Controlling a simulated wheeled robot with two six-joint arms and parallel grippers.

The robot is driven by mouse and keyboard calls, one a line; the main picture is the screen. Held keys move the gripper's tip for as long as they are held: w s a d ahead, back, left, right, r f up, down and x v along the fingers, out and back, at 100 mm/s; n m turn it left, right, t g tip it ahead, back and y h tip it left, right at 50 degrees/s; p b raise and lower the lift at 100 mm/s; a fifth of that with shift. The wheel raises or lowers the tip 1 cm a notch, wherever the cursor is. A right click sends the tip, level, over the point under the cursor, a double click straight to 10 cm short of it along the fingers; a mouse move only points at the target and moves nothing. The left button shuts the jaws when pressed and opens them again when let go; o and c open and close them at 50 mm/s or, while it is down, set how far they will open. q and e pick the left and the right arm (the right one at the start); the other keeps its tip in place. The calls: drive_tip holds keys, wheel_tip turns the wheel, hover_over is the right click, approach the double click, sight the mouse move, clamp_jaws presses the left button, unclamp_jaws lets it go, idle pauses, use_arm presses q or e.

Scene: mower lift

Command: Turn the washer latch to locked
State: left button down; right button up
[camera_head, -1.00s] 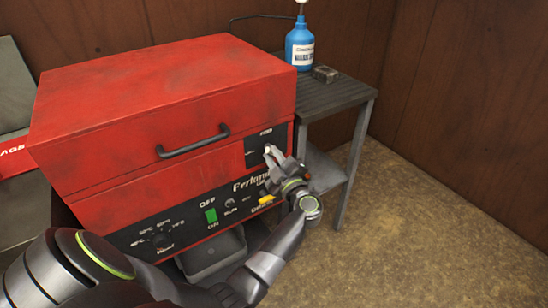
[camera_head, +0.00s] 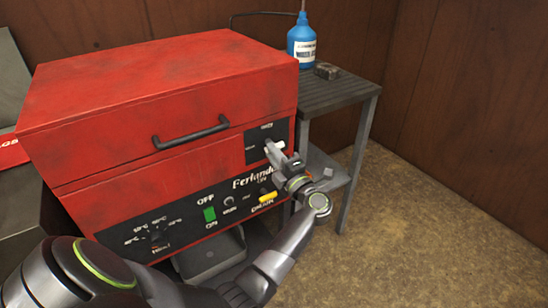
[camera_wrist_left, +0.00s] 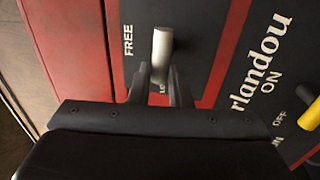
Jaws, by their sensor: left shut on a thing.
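The red parts washer (camera_head: 150,100) stands on the left with its lid down. Its latch lever (camera_head: 268,144) is on the small black panel at the front's upper right. In the left wrist view the lever (camera_wrist_left: 162,48) is a silver cylinder. My left gripper (camera_head: 279,149) is shut on the lever. Its dark fingers (camera_wrist_left: 161,82) also show in the left wrist view, at the lever's lower end. My right gripper is not in view.
The washer's front has a lid handle (camera_head: 191,134), a green switch (camera_head: 210,214), a yellow knob (camera_head: 268,197) and a dial (camera_head: 156,237). The floor at right is clear.

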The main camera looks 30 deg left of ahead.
use_arm(q)
drive_tip(key=shift+f, duration=0.1)
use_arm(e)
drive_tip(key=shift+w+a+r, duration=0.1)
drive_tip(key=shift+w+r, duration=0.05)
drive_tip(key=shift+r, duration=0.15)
use_arm(q)
drive_tip(key=c, duration=1.3)
unclamp_jaws()
drive_tip(key=shift+c, duration=0.2)
